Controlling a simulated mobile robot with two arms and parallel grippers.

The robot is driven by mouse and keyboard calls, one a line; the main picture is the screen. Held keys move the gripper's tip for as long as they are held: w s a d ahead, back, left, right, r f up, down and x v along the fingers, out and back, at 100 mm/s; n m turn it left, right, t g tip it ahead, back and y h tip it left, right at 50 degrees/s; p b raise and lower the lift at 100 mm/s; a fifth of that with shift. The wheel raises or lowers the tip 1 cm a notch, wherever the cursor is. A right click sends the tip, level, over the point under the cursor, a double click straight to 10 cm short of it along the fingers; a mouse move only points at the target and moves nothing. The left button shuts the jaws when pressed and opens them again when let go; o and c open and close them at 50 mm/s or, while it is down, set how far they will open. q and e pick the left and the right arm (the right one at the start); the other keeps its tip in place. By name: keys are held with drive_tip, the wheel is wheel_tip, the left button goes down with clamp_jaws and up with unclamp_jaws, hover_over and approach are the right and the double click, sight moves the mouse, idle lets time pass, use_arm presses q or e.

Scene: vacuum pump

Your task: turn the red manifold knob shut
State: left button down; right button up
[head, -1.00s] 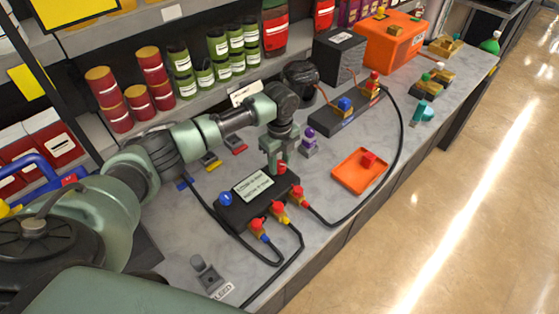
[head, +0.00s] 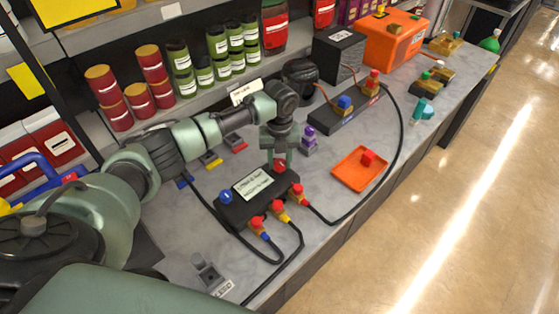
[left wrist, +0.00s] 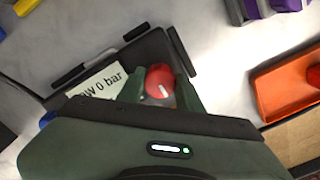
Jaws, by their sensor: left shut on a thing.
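The dark manifold (head: 232,211) lies on the bench with a pale label (head: 253,186) on top. Its red knob (head: 280,166) is at the far right end, and a blue knob (head: 225,197) is at the left end. My left gripper (head: 278,155) points down over the red knob. In the left wrist view the red knob (left wrist: 159,82), with a white mark on it, sits between the two green fingers of the gripper (left wrist: 162,90), which is shut on it. The label (left wrist: 98,85) there partly reads "0 bar". My right gripper is not in view.
Black hoses run from the manifold's front fittings (head: 278,211) across the bench. An orange tray (head: 345,183) with a red piece (head: 367,158) lies to the right. A purple-topped part (head: 308,137) stands behind the gripper. A grey part (head: 207,271) sits at the near edge.

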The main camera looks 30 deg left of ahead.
sight(280, 162)
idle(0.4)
use_arm(q)
drive_tip(key=c, duration=0.9)
unclamp_jaws()
drive_tip(key=shift+c, duration=0.2)
wheel_tip(280, 162, up, 7)
drive_tip(key=shift+f+b, duration=0.2)
drive_tip(key=shift+b, duration=0.75)
drive_tip(key=shift+r, duration=0.65)
